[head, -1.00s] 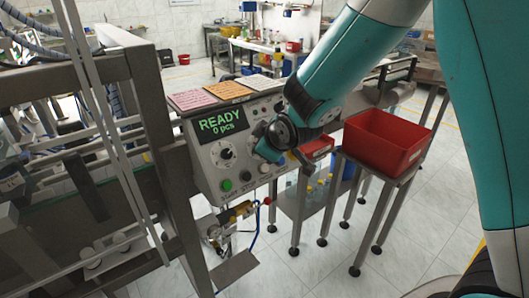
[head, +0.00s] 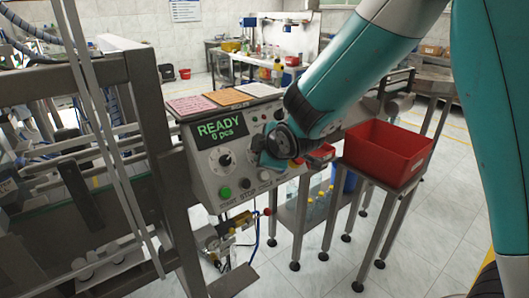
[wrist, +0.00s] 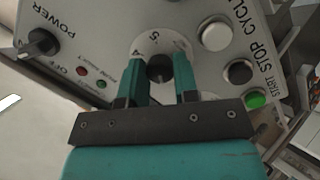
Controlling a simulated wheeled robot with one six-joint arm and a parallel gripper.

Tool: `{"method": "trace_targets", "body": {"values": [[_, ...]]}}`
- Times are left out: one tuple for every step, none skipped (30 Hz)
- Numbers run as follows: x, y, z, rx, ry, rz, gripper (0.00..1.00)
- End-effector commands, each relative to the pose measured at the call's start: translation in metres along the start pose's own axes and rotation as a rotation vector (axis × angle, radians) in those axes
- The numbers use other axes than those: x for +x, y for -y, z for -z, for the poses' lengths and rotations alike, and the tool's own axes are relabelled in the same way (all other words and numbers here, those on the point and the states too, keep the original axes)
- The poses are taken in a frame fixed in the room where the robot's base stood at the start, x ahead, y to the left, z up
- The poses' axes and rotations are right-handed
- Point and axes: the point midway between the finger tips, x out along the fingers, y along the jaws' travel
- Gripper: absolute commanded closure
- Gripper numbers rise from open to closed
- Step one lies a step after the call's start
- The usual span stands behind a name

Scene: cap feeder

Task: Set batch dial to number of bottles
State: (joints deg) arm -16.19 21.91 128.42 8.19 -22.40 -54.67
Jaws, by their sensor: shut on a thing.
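The batch dial's dark knob (wrist: 160,70) sits between the two teal fingers of my gripper (wrist: 160,82) in the wrist view. The fingers are shut on it from both sides. Its pale numbered plate (wrist: 147,43) shows a "5"; other marks are hidden or unclear. In the head view my gripper (head: 262,153) is against the right part of the control panel (head: 205,177) and hides this dial. The green display (head: 221,130) reads "READY" with what looks like "6 pcs". Several bottles (head: 317,203) stand low beneath the bench; I cannot tell their exact number.
Another dial (head: 224,158) is left of my gripper. Green START (wrist: 257,100), black STOP (wrist: 238,72) and white CYCLE (wrist: 215,37) buttons are close to the right finger. The POWER switch (wrist: 40,42) is at left. A red bin (head: 385,155) stands right of the panel.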

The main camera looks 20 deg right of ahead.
Motion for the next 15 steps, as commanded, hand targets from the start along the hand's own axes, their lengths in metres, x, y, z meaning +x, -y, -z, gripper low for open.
{"method": "trace_targets", "body": {"values": [[-0.0006,-0.0023,0.0016,0.001,-0.004,-0.006,0.95],[-0.0006,-0.0023,0.0016,0.001,-0.004,-0.006,0.95],[-0.0006,-0.0023,0.0016,0.001,-0.004,-0.006,0.95],[-0.0006,-0.0023,0.0017,0.001,-0.004,-0.006,0.95],[-0.0006,-0.0023,0.0017,0.002,-0.005,-0.006,0.95],[-0.0005,-0.0023,0.0017,0.002,-0.005,-0.006,0.67],[-0.0005,-0.0022,0.0016,0.002,-0.004,-0.005,0.6],[-0.0005,-0.0021,0.0016,0.002,-0.004,-0.005,0.53],[-0.0004,-0.0018,0.0014,0.002,-0.004,-0.004,0.46],[-0.0004,-0.0016,0.0013,0.002,-0.003,-0.004,0.46],[-0.0003,-0.0015,0.0011,0.002,-0.003,-0.003,0.46],[-0.0003,-0.0013,0.001,0.002,-0.003,-0.003,0.46],[-0.0003,-0.0011,0.0009,0.002,-0.002,-0.003,0.46],[-0.0002,-0.001,0.0008,0.002,-0.002,-0.002,0.46],[-0.0002,-0.0009,0.0007,0.002,-0.002,-0.002,0.46]]}}
